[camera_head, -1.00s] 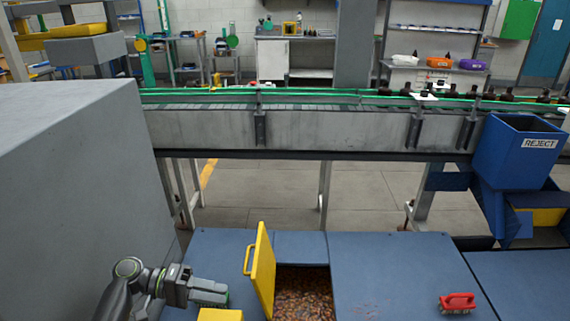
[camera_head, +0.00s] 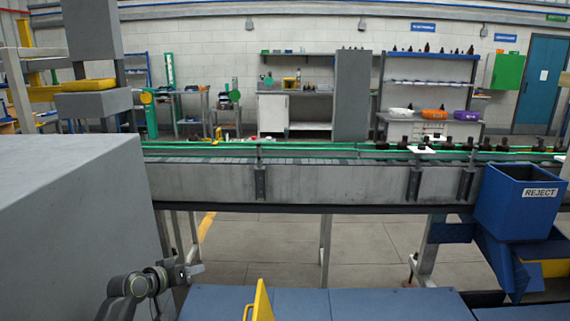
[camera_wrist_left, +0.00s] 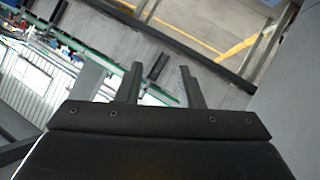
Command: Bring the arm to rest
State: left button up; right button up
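My left gripper (camera_head: 192,271) shows low at the left in the head view, beside the large grey box and above the blue bench top. It points away toward the conveyor. In the left wrist view, its two dark fingers (camera_wrist_left: 162,80) stand apart with nothing between them, so it is open and empty. Behind them the wrist view shows a tilted look at the conveyor, the floor and the yellow floor line. My right gripper is not in view.
A grey box (camera_head: 75,215) fills the left side. The conveyor (camera_head: 330,184) with its green rail crosses ahead. A blue reject bin (camera_head: 510,205) stands at the right. A yellow lid (camera_head: 262,303) stands raised on the blue bench (camera_head: 370,303).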

pick_arm(q)
jog(key=w+a+r+m+t+y, duration=0.4)
jog(key=a+r+t+y, duration=0.3)
jog(key=r, duration=0.3)
jog(key=s+a+f+n+g+b, duration=0.1)
jog(key=s+f+g, duration=0.2)
jog(key=s+f, duration=0.75)
jog(key=s+a+f+g+b, duration=0.1)
jog(key=s+f+g, duration=0.15)
jog(key=f, duration=1.55)
jog(key=s+a+f+n+g+b, duration=0.1)
jog(key=s+a+f+g, duration=0.1)
jog(key=s+f, duration=0.95)
jog(key=s+d+f+g+b, duration=0.15)
jog(key=s+f+g, duration=0.35)
jog(key=s+f, duration=1.25)
jog(key=s+d+f+g, duration=0.1)
jog(key=s+f, duration=0.2)
jog(key=s, duration=0.5)
jog(key=s+d+f+n+g, duration=0.1)
jog(key=s+f, duration=0.3)
jog(key=s, duration=0.5)
jog(key=s+d+f+g, duration=0.2)
jog(key=s+f, duration=0.1)
jog(key=s, duration=0.6)
jog(key=shift+d+f+n+g+h+b, duration=0.25)
jog(key=shift+f+n+g+h+b, duration=0.1)
jog(key=shift+f+n+b, duration=0.1)
jog(key=shift+w+a, duration=0.1)
